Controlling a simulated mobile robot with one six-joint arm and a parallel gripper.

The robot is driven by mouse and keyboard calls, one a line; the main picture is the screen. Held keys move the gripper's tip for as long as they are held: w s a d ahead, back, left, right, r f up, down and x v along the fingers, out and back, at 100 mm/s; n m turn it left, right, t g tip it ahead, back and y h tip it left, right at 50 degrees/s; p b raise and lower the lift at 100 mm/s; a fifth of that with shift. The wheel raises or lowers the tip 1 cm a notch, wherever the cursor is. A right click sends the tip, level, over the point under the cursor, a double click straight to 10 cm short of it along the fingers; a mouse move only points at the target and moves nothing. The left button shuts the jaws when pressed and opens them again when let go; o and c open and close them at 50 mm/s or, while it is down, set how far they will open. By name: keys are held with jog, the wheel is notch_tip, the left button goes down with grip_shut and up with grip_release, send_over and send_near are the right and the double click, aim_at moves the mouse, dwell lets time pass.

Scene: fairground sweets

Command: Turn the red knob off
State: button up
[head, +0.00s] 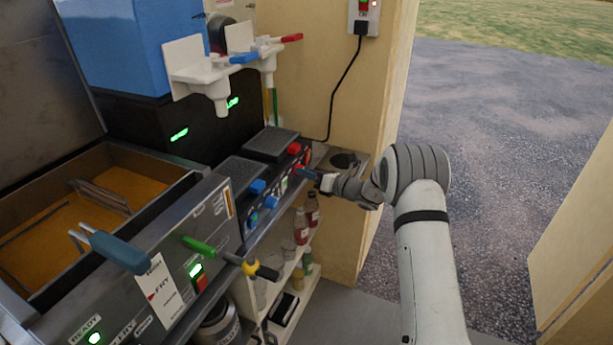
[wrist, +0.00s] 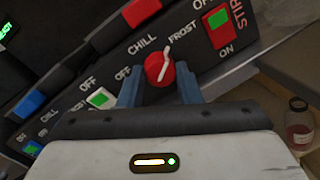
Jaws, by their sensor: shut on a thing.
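The red knob (wrist: 158,70) sits on a dark panel, with a white pointer line across its face. The pointer leans up between the CHILL and FROST marks; the OFF mark is to the left of the knob. My gripper (wrist: 158,84) has its two blue fingers on either side of the knob and is shut on it. In the head view my gripper (head: 308,174) reaches from the right to the red end of the panel, and I cannot make out the knob's setting there.
A red and green STIR switch (wrist: 219,27) is right of the knob. Bottles (head: 301,226) stand on a shelf below. A fryer with a blue handle (head: 120,252) is at left. Open ground lies at right.

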jog(key=shift+w+d+f+n+g+y+b, duration=0.1)
jog(key=shift+n+g+y+b, duration=0.35)
jog(key=shift+n+b, duration=4.15)
jog(key=shift+w+d+n+g+y+b, duration=0.1)
jog(key=shift+n+g+y+b, duration=0.3)
jog(key=shift+n+b, duration=4.2)
jog(key=shift+w+f+n+g+y+b, duration=0.1)
jog(key=shift+n+g+y+b, duration=0.3)
jog(key=shift+n+b, duration=4.2)
jog(key=shift+r+m+b, duration=0.1)
jog(key=shift+m+b, duration=0.9)
jog(key=shift+b, duration=0.25)
jog(key=o, duration=1)
jog(key=p+v, duration=0.2)
jog(key=v, duration=0.6)
